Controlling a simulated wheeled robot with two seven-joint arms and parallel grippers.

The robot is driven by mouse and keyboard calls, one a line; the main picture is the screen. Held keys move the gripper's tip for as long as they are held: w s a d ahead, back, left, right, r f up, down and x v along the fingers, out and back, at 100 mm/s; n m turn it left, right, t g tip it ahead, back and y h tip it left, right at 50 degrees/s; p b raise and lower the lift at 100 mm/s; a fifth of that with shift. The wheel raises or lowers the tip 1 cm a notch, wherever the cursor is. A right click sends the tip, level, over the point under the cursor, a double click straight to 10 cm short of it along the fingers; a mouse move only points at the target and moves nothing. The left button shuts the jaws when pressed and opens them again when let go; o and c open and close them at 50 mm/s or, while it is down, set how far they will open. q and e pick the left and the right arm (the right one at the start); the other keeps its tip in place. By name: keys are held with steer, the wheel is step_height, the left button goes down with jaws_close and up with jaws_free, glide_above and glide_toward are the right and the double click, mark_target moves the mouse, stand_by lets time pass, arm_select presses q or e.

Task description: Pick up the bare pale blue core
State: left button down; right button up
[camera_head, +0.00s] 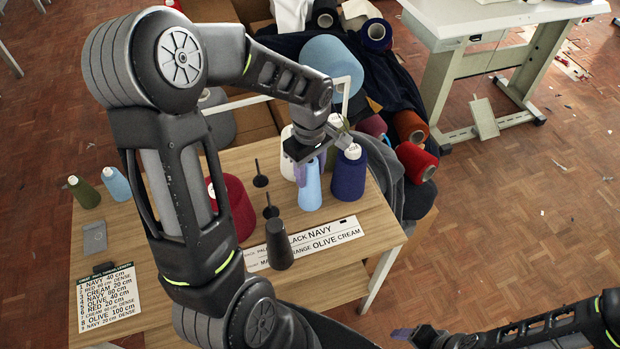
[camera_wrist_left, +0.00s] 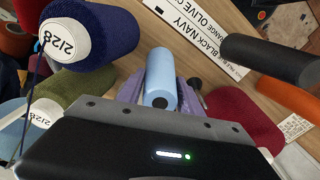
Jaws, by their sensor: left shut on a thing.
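The bare pale blue core (camera_head: 309,188) is a plain smooth cylinder, upright among the yarn cones on the wooden table. It also shows in the left wrist view (camera_wrist_left: 161,70), with a dark hole in its near end. My left gripper (camera_head: 303,170) reaches down from above and is shut on the core, with its purple fingers (camera_wrist_left: 161,95) on both sides of it. I cannot tell whether the core's base touches the table. My right gripper (camera_head: 410,335) is at the bottom edge, partly cut off, away from the core; its jaw opening is unclear.
A navy cone (camera_head: 349,174) stands close right of the core, with a cream cone (camera_head: 290,152) behind. A crimson cone (camera_head: 234,205), a dark bare cylinder (camera_head: 278,245) and thin dark pegs (camera_head: 260,175) stand to the left. A label strip (camera_head: 310,242) lies in front. The left tabletop has free room.

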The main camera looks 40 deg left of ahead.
arm_select(q)
steer(key=shift+r, duration=0.1)
step_height(320, 180, up, 10)
steer(key=shift+f+b, duration=0.1)
steer(key=shift+b, duration=0.6)
steer(key=shift+r+p, duration=0.85)
steer(key=shift+r, duration=0.2)
